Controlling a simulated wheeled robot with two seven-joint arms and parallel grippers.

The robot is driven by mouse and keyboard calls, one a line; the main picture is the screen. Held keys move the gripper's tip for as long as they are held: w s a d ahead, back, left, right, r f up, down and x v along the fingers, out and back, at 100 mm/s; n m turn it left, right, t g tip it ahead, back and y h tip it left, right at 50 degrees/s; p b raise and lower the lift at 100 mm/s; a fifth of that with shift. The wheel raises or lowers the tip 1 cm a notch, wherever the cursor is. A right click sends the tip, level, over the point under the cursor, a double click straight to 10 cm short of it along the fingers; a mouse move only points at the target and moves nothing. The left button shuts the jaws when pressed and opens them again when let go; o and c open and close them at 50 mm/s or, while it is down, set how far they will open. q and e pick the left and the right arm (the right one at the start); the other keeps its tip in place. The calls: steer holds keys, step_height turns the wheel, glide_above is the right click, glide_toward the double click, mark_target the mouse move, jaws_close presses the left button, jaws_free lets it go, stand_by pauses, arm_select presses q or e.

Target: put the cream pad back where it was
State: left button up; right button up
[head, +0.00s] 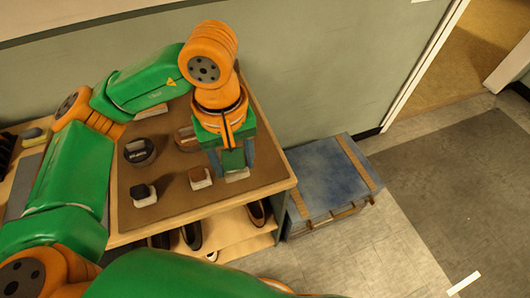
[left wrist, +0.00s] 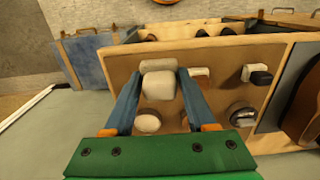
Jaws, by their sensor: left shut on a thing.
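My left gripper (head: 235,172) points down over the front right part of the brown-topped bench. In the left wrist view its two blue fingers (left wrist: 160,74) are shut on the cream pad (left wrist: 160,86), a pale rounded block. A pale tile (left wrist: 158,65) shows just beyond the pad; its edge also shows below the gripper in the head view (head: 238,175). I cannot tell whether the pad touches the tile. In the head view the gripper hides the pad. My right gripper is out of view.
Beside the gripper stand a pale tile with a brown pad (head: 200,174) and one with a black pad (head: 140,191). Round dishes (head: 140,158) stand behind. Shoes (head: 192,235) lie on the shelf below. A blue chest (head: 325,180) stands right of the bench (head: 262,190).

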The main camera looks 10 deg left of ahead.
arm_select(q)
steer(key=w+f, duration=0.5)
steer(key=w+d+f, duration=0.1)
steer(key=w+f, duration=0.1)
steer(key=w, duration=0.1)
steer(key=shift+w+f, duration=0.15)
steer(key=shift+f, duration=0.1)
step_height(320, 180, down, 2)
steer(key=shift+a+f+p, duration=0.15)
steer(key=shift+f+p, duration=0.1)
steer(key=shift+p, duration=0.85)
steer(key=shift+f, duration=0.25)
steer(key=shift+f+b, duration=0.15)
steer(key=shift+b, duration=0.2)
steer(key=o, duration=0.7)
steer(key=shift+f, duration=0.1)
steer(key=o, duration=0.5)
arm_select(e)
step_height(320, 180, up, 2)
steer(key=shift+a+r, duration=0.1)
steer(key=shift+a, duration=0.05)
arm_select(q)
steer(key=shift+r, duration=0.2)
